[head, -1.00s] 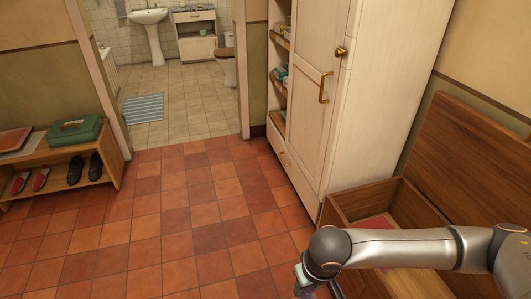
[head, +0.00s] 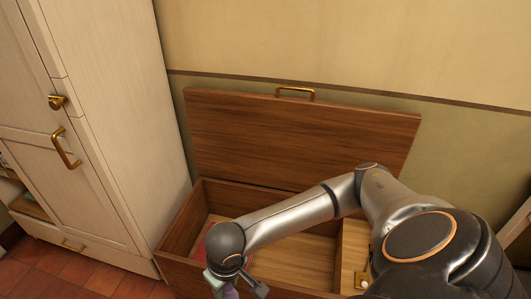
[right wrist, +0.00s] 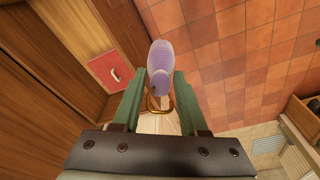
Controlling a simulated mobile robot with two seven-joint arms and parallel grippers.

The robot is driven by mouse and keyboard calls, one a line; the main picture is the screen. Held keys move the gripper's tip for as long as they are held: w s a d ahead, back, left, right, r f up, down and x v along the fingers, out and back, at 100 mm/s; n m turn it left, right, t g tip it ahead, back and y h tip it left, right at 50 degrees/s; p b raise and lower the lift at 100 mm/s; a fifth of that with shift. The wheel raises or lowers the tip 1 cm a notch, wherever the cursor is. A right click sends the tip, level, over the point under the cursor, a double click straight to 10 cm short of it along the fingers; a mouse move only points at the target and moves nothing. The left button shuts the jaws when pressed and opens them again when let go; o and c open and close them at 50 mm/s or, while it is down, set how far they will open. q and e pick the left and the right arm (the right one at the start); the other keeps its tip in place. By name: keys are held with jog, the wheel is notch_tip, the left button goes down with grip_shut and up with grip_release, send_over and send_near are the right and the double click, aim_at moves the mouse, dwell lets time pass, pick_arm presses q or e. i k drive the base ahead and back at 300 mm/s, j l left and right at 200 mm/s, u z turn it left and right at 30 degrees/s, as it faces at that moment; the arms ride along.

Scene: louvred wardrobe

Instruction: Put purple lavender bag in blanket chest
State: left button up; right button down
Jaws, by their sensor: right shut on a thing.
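My right gripper (head: 238,284) is shut on the purple lavender bag (head: 231,293), just in front of the blanket chest's (head: 188,232) left part. In the right wrist view the lavender bag (right wrist: 161,58) sticks out from between the green fingers of my right gripper (right wrist: 158,88), with tiled floor beneath it. The brown wooden chest is open, its lid (head: 300,140) raised against the wall. My forearm hides part of the chest's inside. My left gripper is not in view.
A flat red item (right wrist: 112,68) lies inside the chest. A small pale object (head: 362,281) is in the chest's right-hand section. A white wardrobe (head: 110,110) stands close on the chest's left. Tiled floor (head: 75,280) shows at lower left.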

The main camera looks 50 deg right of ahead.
aim_at(293, 277)
jog(key=i+l+z, duration=0.15)
jog(key=i+z, duration=0.2)
jog(key=i+l+z, duration=0.1)
jog(key=z, duration=0.3)
jog(key=i+j+z, duration=0.1)
jog(key=i+z, duration=0.25)
jog(key=i, duration=0.05)
